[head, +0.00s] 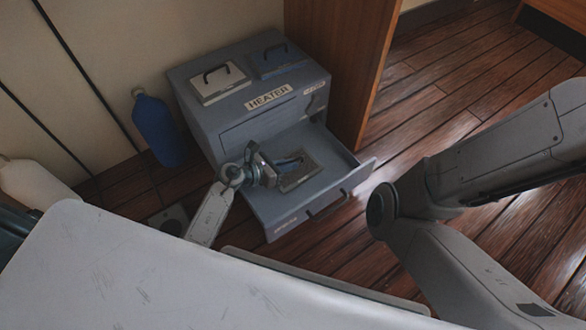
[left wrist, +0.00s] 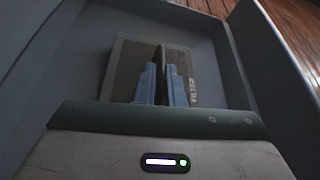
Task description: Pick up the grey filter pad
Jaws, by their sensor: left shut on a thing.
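The grey filter pad (head: 300,181) lies flat in the open drawer of the heater cabinet. In the left wrist view the pad (left wrist: 127,72) is a dark grey-brown plate with a lettered edge and a dark upright handle. My left gripper (head: 289,161) reaches into the drawer over the pad. Its blue fingers (left wrist: 164,80) are shut on the pad's handle, one on each side. The fingers and the gripper body hide part of the pad. My right gripper is out of view; only links of my right arm show.
The drawer (head: 262,208) is pulled out of the grey heater cabinet (head: 235,125), with walls around the pad. On the cabinet top sit a pale plate (head: 212,92) and a blue plate (head: 284,69), both with handles. A blue bottle (head: 158,130) stands to the left; a wooden panel (head: 345,60) rises behind.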

